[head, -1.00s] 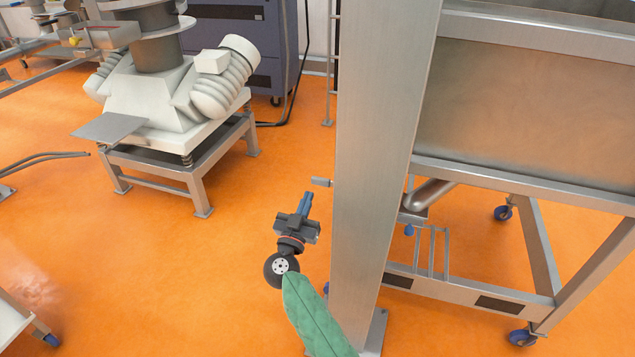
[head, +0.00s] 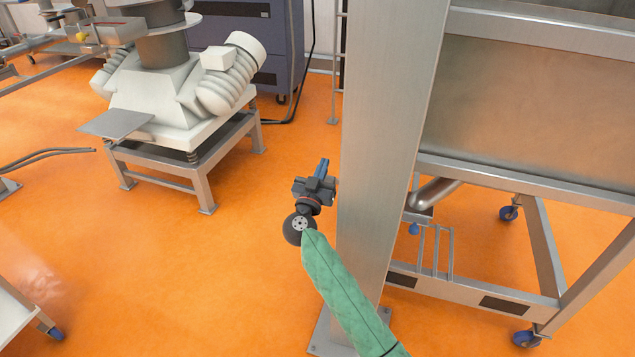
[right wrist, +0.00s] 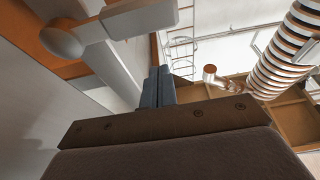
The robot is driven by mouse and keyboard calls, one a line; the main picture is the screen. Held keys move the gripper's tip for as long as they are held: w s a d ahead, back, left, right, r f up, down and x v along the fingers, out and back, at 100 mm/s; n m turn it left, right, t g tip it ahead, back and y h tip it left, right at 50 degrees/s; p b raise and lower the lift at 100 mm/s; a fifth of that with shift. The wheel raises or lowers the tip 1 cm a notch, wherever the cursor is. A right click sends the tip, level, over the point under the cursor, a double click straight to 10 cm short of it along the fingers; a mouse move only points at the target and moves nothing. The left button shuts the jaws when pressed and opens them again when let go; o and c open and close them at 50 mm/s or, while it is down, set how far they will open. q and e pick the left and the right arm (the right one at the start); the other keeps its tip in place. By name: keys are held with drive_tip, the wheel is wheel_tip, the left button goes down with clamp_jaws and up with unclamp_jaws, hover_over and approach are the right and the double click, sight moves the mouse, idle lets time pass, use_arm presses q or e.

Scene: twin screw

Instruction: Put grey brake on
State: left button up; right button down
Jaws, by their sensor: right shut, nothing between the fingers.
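My right gripper (head: 322,168) is shut and empty, its blue-grey fingers together and pointing up, just left of the tall steel post (head: 388,130). In the right wrist view the shut fingers (right wrist: 158,85) stand upright at the middle. A grey lever-like part with a rounded end (right wrist: 60,42) shows at the upper left there, apart from the fingers; I cannot tell for sure that it is the grey brake. In the head view the small grey handle on the post's left side is not visible, and the gripper covers that area. My left gripper is not in view.
A steel frame on blue casters (head: 508,213) stands right of the post. A cream machine on a steel stand (head: 205,185) is at the back left. A cart corner with a caster (head: 52,333) is at the lower left. The orange floor between is clear.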

sight(336, 180)
drive_tip(key=shift+f+b, duration=0.35)
drive_tip(key=shift+f, duration=1.65)
drive_tip(key=p, duration=0.2)
drive_tip(key=shift+f+n+p, duration=0.15)
drive_tip(key=shift+n+p, duration=0.15)
drive_tip(key=shift+n, duration=0.1)
drive_tip(key=shift+a+f+p, duration=0.1)
drive_tip(key=shift+p, duration=0.45)
